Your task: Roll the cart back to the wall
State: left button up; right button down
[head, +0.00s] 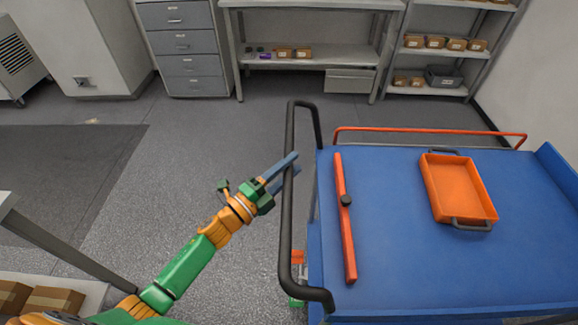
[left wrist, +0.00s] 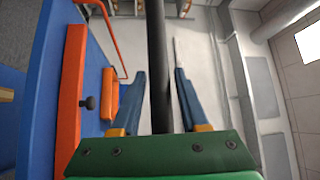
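The cart has a blue top (head: 410,262) and a black push handle (head: 288,190) along its left end. My left gripper (head: 292,165) is at the handle's upright-looking long bar in the head view. In the left wrist view its two blue fingers (left wrist: 158,95) stand apart, one on each side of the black bar (left wrist: 155,60), with gaps showing. The gripper is open around the bar and not clamped on it. My right gripper is not seen.
An orange tray (head: 458,190) and an orange bar (head: 345,215) with a black knob lie on the cart. Drawers (head: 183,50), a workbench (head: 310,8) and a shelf (head: 430,52) stand at the back. The grey floor (head: 180,165) left of the cart is clear.

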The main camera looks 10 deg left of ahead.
pick_arm(q)
grip_shut()
dwell(1.2)
